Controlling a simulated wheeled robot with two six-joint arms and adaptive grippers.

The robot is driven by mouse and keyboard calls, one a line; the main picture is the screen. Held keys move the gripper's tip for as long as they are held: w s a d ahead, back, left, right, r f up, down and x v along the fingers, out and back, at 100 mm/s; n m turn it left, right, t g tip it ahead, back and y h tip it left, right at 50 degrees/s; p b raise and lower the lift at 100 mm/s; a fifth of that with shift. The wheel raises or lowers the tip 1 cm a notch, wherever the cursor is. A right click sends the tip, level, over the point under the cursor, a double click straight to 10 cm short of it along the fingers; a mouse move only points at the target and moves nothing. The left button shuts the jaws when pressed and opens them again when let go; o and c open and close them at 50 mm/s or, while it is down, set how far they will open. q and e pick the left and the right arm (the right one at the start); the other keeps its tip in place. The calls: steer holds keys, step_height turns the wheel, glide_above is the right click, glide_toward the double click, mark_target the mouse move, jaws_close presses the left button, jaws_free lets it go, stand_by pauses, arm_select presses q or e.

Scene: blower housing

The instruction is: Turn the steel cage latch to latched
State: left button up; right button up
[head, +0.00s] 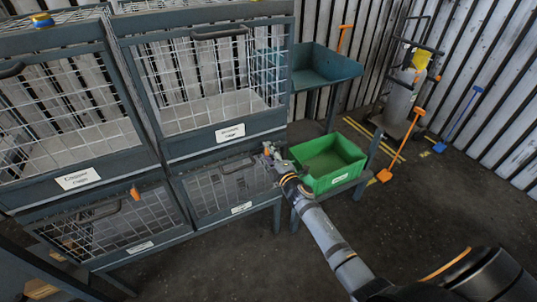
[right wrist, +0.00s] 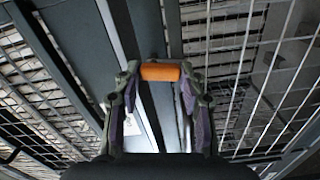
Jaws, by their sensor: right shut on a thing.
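My right gripper (head: 271,153) is at the upper right corner of the lower right cage (head: 232,185), close to the frame post. In the right wrist view my right gripper (right wrist: 160,78) is shut on an orange latch handle (right wrist: 160,72), which lies crosswise between the fingertips. In the head view the gripper hides this handle. Another orange latch (head: 135,193) sits at the top of the lower left cage (head: 112,222). The cage labels are too small to read surely, and I cannot tell the held latch's position. My left gripper is not in view.
Two larger wire cages (head: 187,156) stand above. A green bin (head: 328,160) stands just right of my right gripper, below a dark green tray (head: 328,68). A cart with a cylinder (head: 398,98) and orange and blue shovels are farther right. The floor in front is clear.

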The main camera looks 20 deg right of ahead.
steer(key=shift+f+n, duration=0.1)
steer(key=shift+n, duration=1)
steer(key=shift+d, duration=0.1)
steer(key=o, duration=1.2)
steer(key=shift+c, duration=0.2)
